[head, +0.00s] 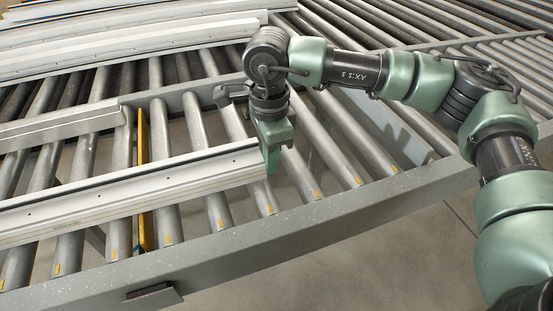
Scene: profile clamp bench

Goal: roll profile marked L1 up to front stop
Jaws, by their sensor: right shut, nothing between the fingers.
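A long white profile (130,192) lies across the rollers, running from the left edge to its right end near the middle of the view. No L1 marking can be read on it. My right gripper (272,165) points down at the right end of this profile; it is shut and holds nothing. Its fingers are close against the profile's end, but I cannot tell whether they touch. My left gripper is not in view. I cannot make out for sure which part is the front stop.
A shorter profile piece (60,127) lies behind at the left, and several long profiles (130,45) lie at the back. A yellow upright strip (143,150) stands between rollers. The grey front rail (330,212) borders the bench. Rollers right of my gripper are bare.

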